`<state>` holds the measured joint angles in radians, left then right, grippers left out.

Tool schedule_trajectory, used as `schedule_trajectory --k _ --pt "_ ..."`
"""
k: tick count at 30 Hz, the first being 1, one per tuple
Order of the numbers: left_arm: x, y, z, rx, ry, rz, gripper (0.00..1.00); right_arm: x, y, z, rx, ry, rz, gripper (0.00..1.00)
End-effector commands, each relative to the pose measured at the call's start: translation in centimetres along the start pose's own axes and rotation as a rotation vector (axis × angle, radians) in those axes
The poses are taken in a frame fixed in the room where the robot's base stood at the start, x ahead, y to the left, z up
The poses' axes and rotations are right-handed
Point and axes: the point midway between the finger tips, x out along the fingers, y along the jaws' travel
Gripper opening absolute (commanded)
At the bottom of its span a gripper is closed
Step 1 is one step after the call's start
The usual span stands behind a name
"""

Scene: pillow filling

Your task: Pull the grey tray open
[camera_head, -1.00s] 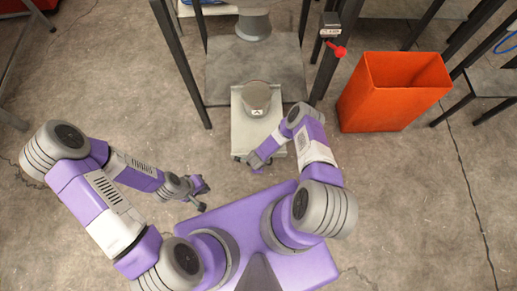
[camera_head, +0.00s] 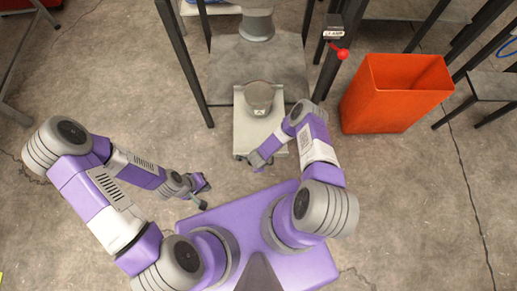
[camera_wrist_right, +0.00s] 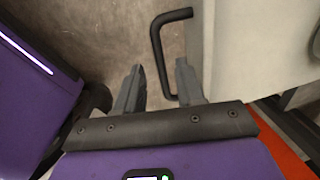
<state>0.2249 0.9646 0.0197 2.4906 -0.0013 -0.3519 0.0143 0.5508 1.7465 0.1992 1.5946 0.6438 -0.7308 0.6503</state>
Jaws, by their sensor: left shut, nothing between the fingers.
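The grey tray (camera_head: 246,128) juts out toward me from under a metal stand. A grey round container (camera_head: 259,97) stands on it. A black bar handle (camera_wrist_right: 157,42) sticks out from the tray's side (camera_wrist_right: 255,45) in the right wrist view. My right gripper (camera_wrist_right: 160,78) is open, and the handle's bent end lies between its fingers in that picture; I cannot tell whether they touch it. In the head view my right gripper (camera_head: 257,163) is at the tray's near edge, partly hidden by its own wrist. My left gripper (camera_head: 204,195) is shut and empty, left of the tray above the floor.
The stand's dark legs (camera_head: 188,75) rise on both sides of the tray. A red knob (camera_head: 343,54) sits on the right side of the stand. An orange bin (camera_head: 385,100) stands to the right. The floor left of the tray is clear.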

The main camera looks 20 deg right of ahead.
Motion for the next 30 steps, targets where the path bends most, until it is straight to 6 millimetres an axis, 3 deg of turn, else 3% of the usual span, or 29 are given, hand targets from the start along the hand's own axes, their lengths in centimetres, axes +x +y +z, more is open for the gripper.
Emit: schedule_trajectory --k 3,9,30 --pt "-1.4 0.5 0.1 0.000 0.000 0.000 0.00 -2.7 -0.2 0.0 -0.001 -0.001 -0.001 0.38" --pt "-2.3 0.9 0.1 0.000 0.000 0.000 0.00 -5.1 -0.1 0.0 -0.001 -0.001 -0.001 0.38" --pt "-2.4 0.9 0.1 0.000 0.000 0.000 0.00 -5.6 -0.1 0.0 -0.007 -0.003 -0.002 0.38"
